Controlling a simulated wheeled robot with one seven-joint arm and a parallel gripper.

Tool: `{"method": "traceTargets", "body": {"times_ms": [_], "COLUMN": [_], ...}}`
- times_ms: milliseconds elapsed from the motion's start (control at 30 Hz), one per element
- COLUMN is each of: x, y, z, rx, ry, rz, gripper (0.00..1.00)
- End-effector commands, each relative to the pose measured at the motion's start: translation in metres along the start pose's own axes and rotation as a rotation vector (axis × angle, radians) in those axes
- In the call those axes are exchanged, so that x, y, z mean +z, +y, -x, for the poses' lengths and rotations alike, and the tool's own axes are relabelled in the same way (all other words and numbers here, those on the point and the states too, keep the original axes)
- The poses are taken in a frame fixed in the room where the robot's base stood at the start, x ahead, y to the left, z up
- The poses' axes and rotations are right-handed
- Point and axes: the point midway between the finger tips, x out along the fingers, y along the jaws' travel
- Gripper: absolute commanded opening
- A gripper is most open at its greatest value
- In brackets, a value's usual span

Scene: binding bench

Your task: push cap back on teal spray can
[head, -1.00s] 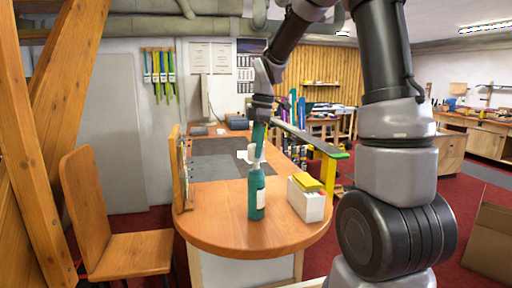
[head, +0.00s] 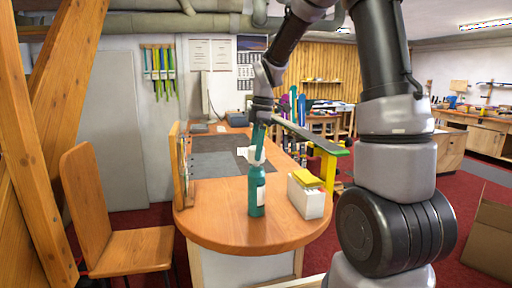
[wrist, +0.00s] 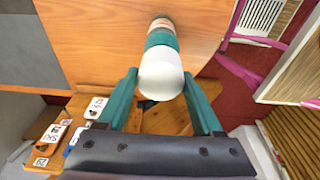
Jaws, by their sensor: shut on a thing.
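The teal spray can (head: 257,196) stands upright near the front of the wooden table and has a pale label. It also shows in the wrist view (wrist: 160,37), beyond the cap. The white cap (wrist: 161,76) is between the two teal fingers of my gripper (wrist: 161,88), which is shut on it. In the head view my gripper (head: 257,152) points down from above the can, with the cap directly over the can's top. The cap is in line with the can; I cannot tell whether it is fully seated, as the cap hides the joint.
A white box (head: 306,202) with a yellow thing (head: 306,178) on top stands right of the can. A wooden panel (head: 180,180) stands on the table's left edge. Dark mats (head: 210,165) lie behind. A wooden chair (head: 125,250) is at left. The front table area is clear.

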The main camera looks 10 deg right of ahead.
Motion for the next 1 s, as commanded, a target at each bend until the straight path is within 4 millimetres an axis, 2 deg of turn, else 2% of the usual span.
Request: {"method": "traceTargets", "body": {"times_ms": [633, 1000], "x": [0.001, 0.002], "y": [0.000, 0.000], "z": [-0.004, -0.013], "rx": [0.000, -0.001], "ry": [0.000, 0.000], "rz": [0.000, 0.001], "gripper": [0.08, 0.08]}}
